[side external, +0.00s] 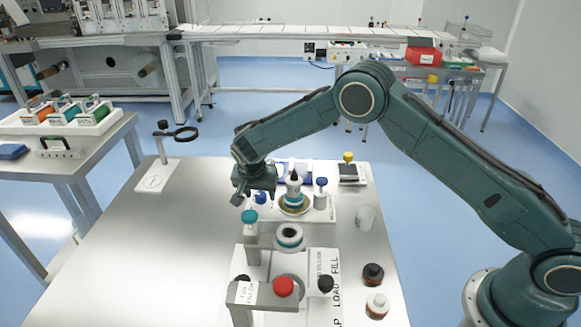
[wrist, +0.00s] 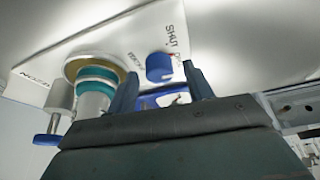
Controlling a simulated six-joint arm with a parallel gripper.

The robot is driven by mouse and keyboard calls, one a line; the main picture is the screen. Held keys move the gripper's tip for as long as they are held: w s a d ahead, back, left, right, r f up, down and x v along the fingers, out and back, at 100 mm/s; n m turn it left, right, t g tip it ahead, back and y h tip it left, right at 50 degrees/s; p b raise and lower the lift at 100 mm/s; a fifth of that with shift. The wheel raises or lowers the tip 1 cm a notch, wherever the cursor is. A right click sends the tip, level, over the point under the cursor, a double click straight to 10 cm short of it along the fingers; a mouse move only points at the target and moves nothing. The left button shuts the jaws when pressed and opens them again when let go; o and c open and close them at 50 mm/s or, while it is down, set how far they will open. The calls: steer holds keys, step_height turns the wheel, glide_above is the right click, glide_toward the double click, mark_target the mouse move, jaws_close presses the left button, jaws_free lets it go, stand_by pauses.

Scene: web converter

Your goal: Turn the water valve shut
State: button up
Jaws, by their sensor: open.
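The water valve looks to be the blue round knob (wrist: 158,67) on a white panel (wrist: 120,35), with a small red mark on its edge. The word SHUT is printed beside it, with another partly hidden word nearby. In the side external view the knob (side external: 260,198) sits at the panel's left part, just below my gripper (side external: 251,197). In the wrist view my gripper (wrist: 161,72) is open, and the knob appears between its two fingertips. Whether a finger touches the knob cannot be told.
A teal and white bottle (wrist: 95,82) stands in a gold ring right beside the knob. A grey post with a blue top (side external: 321,184) stands at the panel's right. A teal-topped post (side external: 249,216) and red button (side external: 283,286) are nearer the camera.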

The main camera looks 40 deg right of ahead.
steer(key=shift+c, duration=0.4)
steer(key=c, duration=0.9)
steer(key=shift+n, duration=0.5)
steer(key=shift+s+d+n+t+y, duration=0.1)
steer(key=shift+n+t+y, duration=0.35)
steer(key=shift+n, duration=0.8)
steer(key=shift+n+t+y, duration=0.25)
steer(key=shift+n+y, duration=0.3)
steer(key=shift+n, duration=0.7)
steer(key=o, duration=1)
steer(key=shift+r, duration=0.2)
